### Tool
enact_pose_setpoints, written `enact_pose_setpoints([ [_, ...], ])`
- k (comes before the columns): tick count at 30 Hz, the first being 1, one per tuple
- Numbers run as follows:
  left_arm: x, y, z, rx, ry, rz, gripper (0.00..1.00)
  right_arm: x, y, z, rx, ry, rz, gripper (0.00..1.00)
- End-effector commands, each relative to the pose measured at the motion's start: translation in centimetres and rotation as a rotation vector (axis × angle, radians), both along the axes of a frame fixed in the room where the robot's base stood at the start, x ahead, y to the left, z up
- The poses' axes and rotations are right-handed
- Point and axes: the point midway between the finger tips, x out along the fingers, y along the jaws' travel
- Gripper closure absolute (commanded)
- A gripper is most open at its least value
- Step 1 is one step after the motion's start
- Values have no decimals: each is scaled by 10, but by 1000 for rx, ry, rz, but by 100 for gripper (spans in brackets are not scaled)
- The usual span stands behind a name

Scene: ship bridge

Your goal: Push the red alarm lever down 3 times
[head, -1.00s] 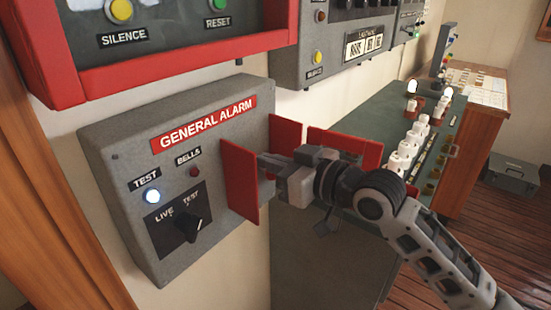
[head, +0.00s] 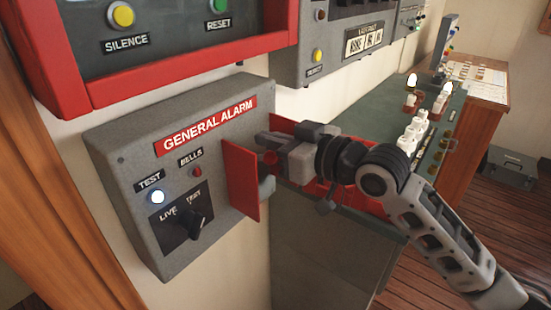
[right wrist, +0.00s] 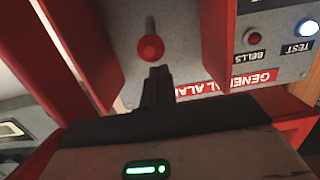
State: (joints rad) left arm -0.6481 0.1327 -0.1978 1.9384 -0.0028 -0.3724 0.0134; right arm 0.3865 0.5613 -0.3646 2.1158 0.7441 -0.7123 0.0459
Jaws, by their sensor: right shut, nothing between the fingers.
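The red alarm lever (head: 270,158) has a round red knob and sits between the red side guards of the grey GENERAL ALARM box (head: 130,190). Its knob also shows in the right wrist view (right wrist: 150,48), with a short stem, just beyond the fingertips. My right gripper (head: 264,139) is shut and empty, with its fingers between the guards, just above the knob. The shut fingers also show in the right wrist view (right wrist: 157,78), which is upside down. I cannot tell whether they touch the knob. My left gripper is not in view.
The left red guard (head: 240,180) stands out close beside my fingers. The box also carries a lit TEST lamp (head: 158,197), a BELLS lamp (head: 197,172) and a black LIVE/TEST knob (head: 191,222). A red-framed panel (head: 180,65) hangs above. A green console (head: 445,125) lies to the right.

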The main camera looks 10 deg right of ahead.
Motion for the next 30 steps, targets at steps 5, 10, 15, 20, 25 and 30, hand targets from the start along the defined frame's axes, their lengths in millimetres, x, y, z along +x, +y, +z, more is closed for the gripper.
enact_pose_setpoints([
  [5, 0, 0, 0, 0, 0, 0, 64, 0, 0, 0, 0, 0, 0, 100],
  [10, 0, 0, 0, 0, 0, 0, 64, -5, -5, 0, -1, -1, -2, 100],
  [15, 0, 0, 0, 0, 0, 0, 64, -16, -13, 2, -1, 2, -1, 100],
  [20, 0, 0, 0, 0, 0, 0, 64, -27, -21, 3, -2, 1, -2, 100],
  [25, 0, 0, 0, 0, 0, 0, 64, -38, -29, 5, -1, 0, 1, 100],
  [30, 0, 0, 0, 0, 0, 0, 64, -48, -38, 6, -1, 2, -1, 100],
])
